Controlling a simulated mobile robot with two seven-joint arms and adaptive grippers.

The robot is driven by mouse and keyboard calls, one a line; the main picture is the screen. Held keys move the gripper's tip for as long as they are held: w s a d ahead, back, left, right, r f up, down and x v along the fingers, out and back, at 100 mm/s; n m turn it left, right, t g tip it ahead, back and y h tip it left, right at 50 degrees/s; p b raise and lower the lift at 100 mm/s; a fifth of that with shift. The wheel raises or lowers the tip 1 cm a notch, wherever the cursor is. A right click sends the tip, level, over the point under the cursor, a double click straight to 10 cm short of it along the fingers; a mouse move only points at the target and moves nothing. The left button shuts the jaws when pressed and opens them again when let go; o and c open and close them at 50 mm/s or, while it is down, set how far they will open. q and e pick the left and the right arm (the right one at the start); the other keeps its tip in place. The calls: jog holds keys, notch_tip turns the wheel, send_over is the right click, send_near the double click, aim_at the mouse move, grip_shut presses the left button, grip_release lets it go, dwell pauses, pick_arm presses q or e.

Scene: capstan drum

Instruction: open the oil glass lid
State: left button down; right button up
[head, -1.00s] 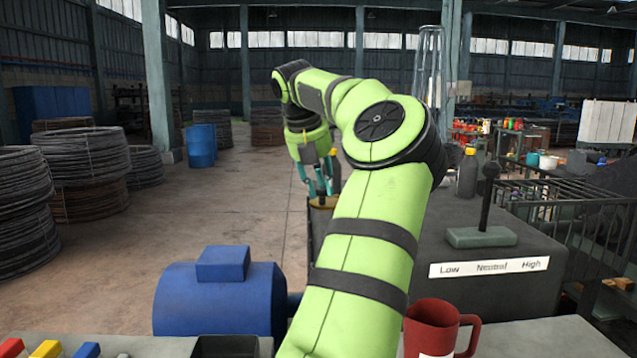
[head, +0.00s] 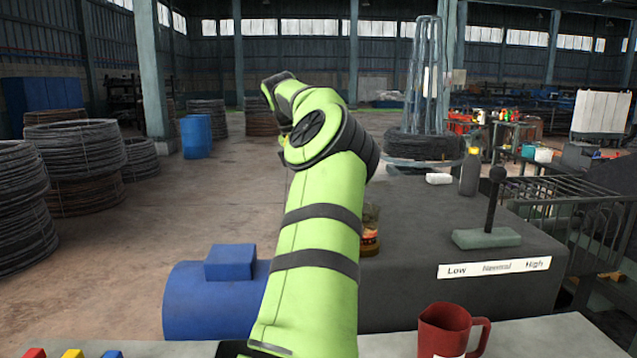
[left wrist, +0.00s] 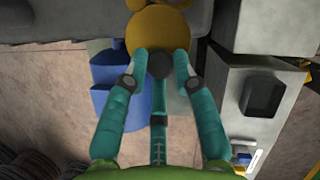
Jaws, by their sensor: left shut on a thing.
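The oil glass (head: 371,232), with amber contents, stands on the grey block just right of my left arm, which hides its left part. In the left wrist view, my left gripper (left wrist: 160,68) has its teal fingers on both sides of a dark round knob (left wrist: 160,66). It is shut on this knob of a yellow round lid (left wrist: 158,28). In the head view, the gripper and lid are hidden behind my arm. I cannot tell whether the lid touches the glass. My right gripper is not in view.
A blue motor (head: 215,300) sits left of my arm. On the grey block (head: 430,225) are a lever (head: 490,215) and a dark bottle with a yellow cap (head: 470,172). A red mug (head: 443,330) stands at the front right. Open floor lies left.

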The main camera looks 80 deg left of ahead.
pick_arm(q)
jog(key=shift+f, duration=0.1)
jog(key=c, duration=1)
grip_release()
jog(key=shift+w+a, duration=0.1)
jog(key=shift+r, duration=0.3)
jog(key=shift+v, duration=3.4)
